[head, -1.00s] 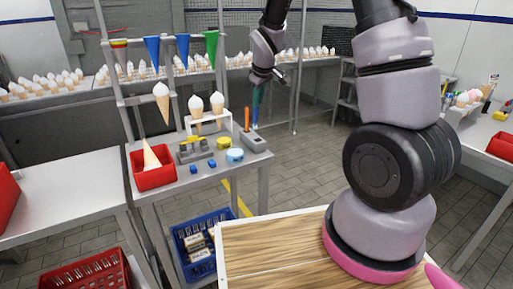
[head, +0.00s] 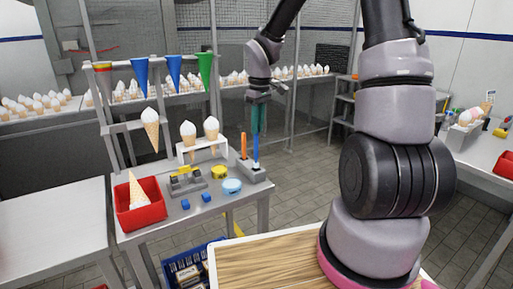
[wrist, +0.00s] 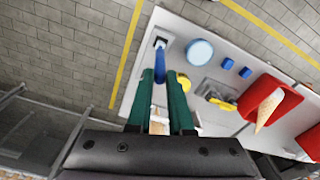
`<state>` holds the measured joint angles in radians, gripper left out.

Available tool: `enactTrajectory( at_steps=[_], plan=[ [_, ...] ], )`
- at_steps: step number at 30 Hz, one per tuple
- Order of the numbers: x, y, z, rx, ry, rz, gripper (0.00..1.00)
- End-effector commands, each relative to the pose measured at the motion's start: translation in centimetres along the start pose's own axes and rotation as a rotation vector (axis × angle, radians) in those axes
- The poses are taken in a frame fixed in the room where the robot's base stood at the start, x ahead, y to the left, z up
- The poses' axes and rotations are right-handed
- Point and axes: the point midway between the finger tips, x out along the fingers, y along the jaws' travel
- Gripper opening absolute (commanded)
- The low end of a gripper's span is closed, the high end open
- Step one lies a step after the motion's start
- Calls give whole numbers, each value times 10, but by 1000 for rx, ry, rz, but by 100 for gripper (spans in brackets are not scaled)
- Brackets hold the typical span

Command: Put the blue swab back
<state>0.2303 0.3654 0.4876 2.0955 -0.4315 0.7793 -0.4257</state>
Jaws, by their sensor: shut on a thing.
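My gripper (head: 259,132) has dark green fingers pointing down, shut on the blue swab (head: 256,152) near its upper part. The swab is upright, with its lower end at the grey holder (head: 251,175) on the small table. I cannot tell how deep the end sits in the holder.
A cone stand (head: 181,155) is behind. Tiled floor lies free to the right.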

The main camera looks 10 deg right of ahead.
Motion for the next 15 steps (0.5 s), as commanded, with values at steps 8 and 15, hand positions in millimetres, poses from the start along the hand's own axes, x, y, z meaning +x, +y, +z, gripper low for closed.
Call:
enactTrajectory(
  at_steps=[8, 15],
  plan=[
    [26, 0, 2, -1, 0, -1, 0],
    [52, 0, 3, 0, 1, 1, 0]
  ],
)
